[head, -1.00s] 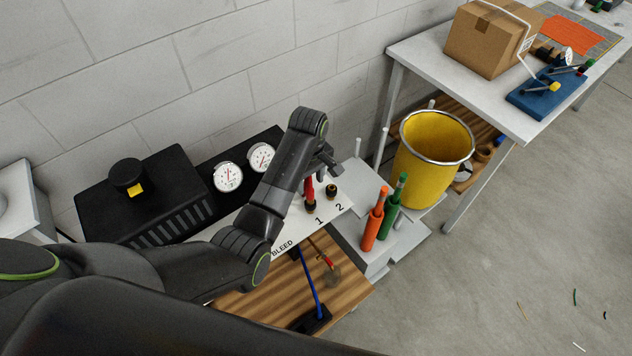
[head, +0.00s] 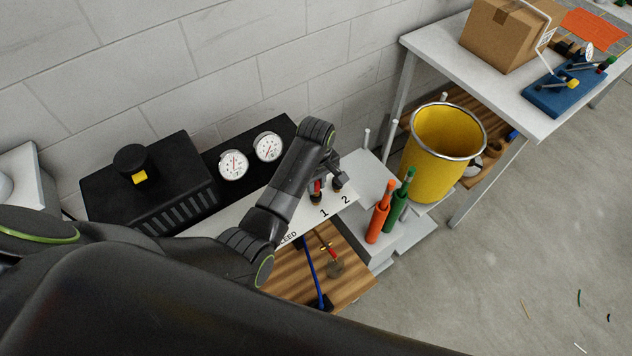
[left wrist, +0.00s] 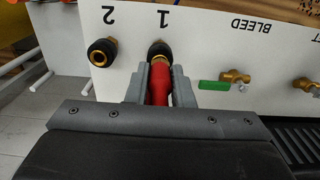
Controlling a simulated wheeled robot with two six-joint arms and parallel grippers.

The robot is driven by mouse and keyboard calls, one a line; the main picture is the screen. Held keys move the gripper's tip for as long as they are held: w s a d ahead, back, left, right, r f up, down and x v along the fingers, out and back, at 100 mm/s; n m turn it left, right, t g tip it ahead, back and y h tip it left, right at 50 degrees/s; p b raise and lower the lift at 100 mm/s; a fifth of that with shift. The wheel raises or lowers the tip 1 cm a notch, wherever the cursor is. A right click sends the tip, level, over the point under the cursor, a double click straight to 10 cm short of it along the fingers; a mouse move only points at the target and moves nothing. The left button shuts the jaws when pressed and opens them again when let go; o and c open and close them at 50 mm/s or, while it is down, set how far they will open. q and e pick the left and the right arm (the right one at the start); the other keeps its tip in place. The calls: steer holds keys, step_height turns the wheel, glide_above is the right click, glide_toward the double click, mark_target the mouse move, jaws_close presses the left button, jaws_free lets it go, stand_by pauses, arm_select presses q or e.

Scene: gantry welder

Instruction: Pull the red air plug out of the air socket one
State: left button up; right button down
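The red air plug (left wrist: 158,88) stands at air socket one (left wrist: 159,50), the socket marked 1 on the white panel (left wrist: 215,60). Its tip is at the socket mouth; how deep it sits cannot be told. My left gripper (left wrist: 160,82) has one finger on each side of the plug, close against its red body. In the head view the left gripper (head: 325,180) covers most of the plug, and only a little red (head: 316,186) shows. Socket two (left wrist: 101,51) is empty beside it. My right gripper is not in view.
A brass valve with a green handle (left wrist: 222,83) is beside socket one, near the BLEED label. Orange (head: 379,213) and green (head: 400,200) handled tools stand right of the panel, before a yellow bucket (head: 420,180). Two gauges (head: 233,166) are to the left.

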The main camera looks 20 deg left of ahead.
arm_select(q)
jaws_close()
steer(key=shift+r, duration=0.1)
steer(key=shift+r, duration=0.1)
steer(key=shift+r, duration=2.4)
steer(key=shift+r, duration=0.1)
steer(key=shift+s, duration=0.1)
